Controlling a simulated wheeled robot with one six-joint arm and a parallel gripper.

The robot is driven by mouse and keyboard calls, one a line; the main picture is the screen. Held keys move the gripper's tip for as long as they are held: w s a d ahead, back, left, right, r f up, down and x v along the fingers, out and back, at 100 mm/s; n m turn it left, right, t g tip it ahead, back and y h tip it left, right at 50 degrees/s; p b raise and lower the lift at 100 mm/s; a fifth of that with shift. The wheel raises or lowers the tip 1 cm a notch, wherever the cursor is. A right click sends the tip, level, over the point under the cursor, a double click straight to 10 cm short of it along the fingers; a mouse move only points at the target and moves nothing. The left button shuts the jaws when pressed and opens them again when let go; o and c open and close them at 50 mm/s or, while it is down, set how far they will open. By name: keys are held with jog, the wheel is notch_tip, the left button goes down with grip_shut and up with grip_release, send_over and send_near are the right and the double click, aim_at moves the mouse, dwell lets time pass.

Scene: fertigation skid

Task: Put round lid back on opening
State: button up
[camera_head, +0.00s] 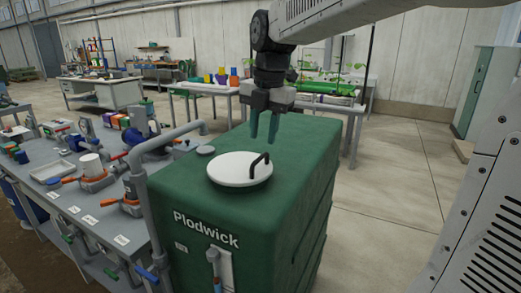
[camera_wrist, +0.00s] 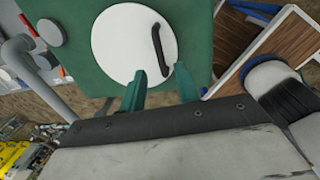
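The round white lid (camera_head: 235,171) with a dark bar handle (camera_head: 260,160) lies flat on top of the green tank (camera_head: 300,165) marked "Plodwick". No open hole shows on the tank top; whatever is under the lid is hidden. My gripper (camera_head: 264,135) is above the tank, just behind the lid and handle, its green fingers pointing down, apart and empty. In the wrist view the lid (camera_wrist: 120,45) and handle (camera_wrist: 160,45) are ahead of the fingertips (camera_wrist: 160,78). The fingers overlap the lid's near edge there, but no contact with the handle shows.
A small grey cap (camera_head: 205,150) is on the tank's top left. A grey pipe (camera_head: 150,150) rises at the tank's left side. A bench (camera_head: 75,195) with pumps and valves stands to the left. The floor right of the tank (camera_head: 385,190) is clear.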

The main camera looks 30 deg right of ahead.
notch_tip(320, 180, up, 4)
jog(key=s+f+m, duration=0.7)
jog(key=s+m, duration=0.5)
jog(key=s+a+f+m, duration=0.1)
jog(key=s+f+m, duration=0.5)
jog(key=s+m, duration=0.7)
jog(key=shift+f+h, duration=0.4)
